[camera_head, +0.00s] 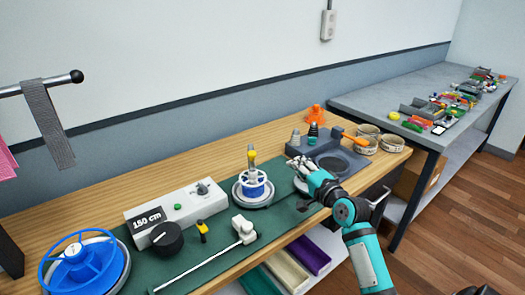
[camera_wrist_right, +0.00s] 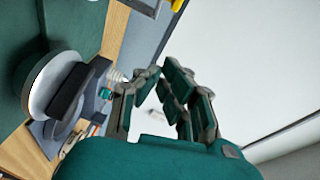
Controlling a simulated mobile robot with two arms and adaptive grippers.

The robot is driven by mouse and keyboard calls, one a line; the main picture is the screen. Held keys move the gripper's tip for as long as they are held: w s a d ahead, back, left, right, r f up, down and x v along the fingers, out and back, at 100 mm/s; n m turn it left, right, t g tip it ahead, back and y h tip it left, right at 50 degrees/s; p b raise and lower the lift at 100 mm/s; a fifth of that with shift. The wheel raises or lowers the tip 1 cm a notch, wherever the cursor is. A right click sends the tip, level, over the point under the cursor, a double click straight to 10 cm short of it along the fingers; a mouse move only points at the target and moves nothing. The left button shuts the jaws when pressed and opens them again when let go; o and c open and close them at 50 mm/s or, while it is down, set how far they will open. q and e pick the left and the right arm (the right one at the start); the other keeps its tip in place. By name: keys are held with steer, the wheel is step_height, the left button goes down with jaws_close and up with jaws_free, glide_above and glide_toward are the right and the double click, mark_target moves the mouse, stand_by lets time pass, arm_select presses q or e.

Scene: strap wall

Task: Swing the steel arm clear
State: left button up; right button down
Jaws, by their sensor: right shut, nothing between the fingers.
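A short steel arm (camera_head: 252,164) with a yellow tip stands up at the blue spool (camera_head: 252,184) on a round grey base, in the middle of the green mat. It looks upright; its pivot is too small to make out. My right gripper (camera_head: 296,163) is to the right of it, apart from it, above the mat's far right part. Its fingers are shut with nothing between them. They also show in the wrist view (camera_wrist_right: 165,75), with a round white-rimmed disc (camera_wrist_right: 38,90) and a dark bar to their left. My left gripper is out of view.
A control box (camera_head: 176,208) marked 150 cm, a blue handwheel (camera_head: 85,262) and a white block on a thin rod (camera_head: 243,229) are on the left. A grey fixture (camera_head: 337,160) and strap rolls (camera_head: 391,143) stand right. A second table (camera_head: 380,97) is behind.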

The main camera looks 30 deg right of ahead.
mark_target(251, 153)
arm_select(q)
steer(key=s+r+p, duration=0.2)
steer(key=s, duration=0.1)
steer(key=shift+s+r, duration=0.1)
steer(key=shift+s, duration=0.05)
arm_select(e)
steer(key=w+a+f, duration=0.1)
steer(key=w+a, duration=0.2)
steer(key=w, duration=0.7)
steer(key=shift+w, duration=0.4)
arm_select(q)
steer(key=shift+p, duration=0.3)
